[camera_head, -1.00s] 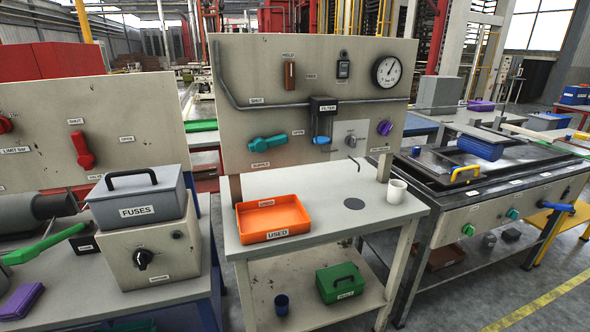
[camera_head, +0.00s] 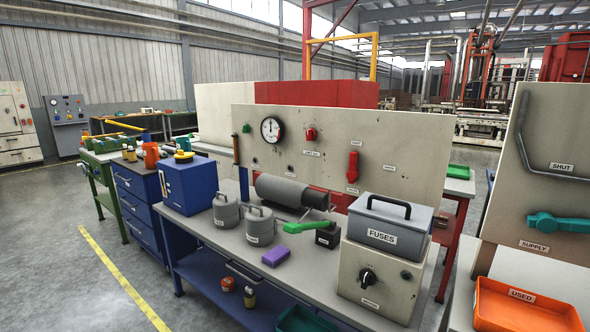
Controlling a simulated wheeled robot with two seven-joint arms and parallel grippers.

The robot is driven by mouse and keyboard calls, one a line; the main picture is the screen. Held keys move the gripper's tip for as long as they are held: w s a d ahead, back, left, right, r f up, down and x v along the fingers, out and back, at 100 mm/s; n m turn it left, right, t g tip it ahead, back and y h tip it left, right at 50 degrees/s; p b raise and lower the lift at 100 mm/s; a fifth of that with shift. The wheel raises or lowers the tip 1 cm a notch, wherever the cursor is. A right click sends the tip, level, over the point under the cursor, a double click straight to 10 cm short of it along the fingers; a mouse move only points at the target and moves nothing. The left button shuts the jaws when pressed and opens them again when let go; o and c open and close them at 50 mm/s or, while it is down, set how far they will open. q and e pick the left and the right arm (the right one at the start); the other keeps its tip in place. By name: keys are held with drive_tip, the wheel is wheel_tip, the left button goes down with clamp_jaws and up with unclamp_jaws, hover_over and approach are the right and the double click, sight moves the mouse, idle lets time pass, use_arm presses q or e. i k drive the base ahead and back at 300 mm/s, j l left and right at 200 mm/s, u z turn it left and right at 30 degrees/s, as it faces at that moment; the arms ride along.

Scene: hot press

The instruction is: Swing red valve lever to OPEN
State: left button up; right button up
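A red valve lever (camera_head: 353,167) is mounted on the beige upright panel (camera_head: 405,150) behind the workbench, right of centre. Neither of my grippers shows in this view.
On the bench (camera_head: 215,230) in front of the panel stand a FUSES box (camera_head: 390,225) on a beige control box (camera_head: 375,280), a grey cylinder (camera_head: 290,190), a green-handled tool (camera_head: 306,226), a purple block (camera_head: 275,257) and grey canisters (camera_head: 260,225). The floor at left (camera_head: 50,260) is clear.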

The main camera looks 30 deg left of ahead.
sight(353, 173)
drive_tip(key=u, duration=0.6)
drive_tip(key=i+j+u, duration=0.15)
drive_tip(key=j, duration=0.3)
drive_tip(key=i+j+u, duration=0.15)
drive_tip(key=i+j, duration=0.25)
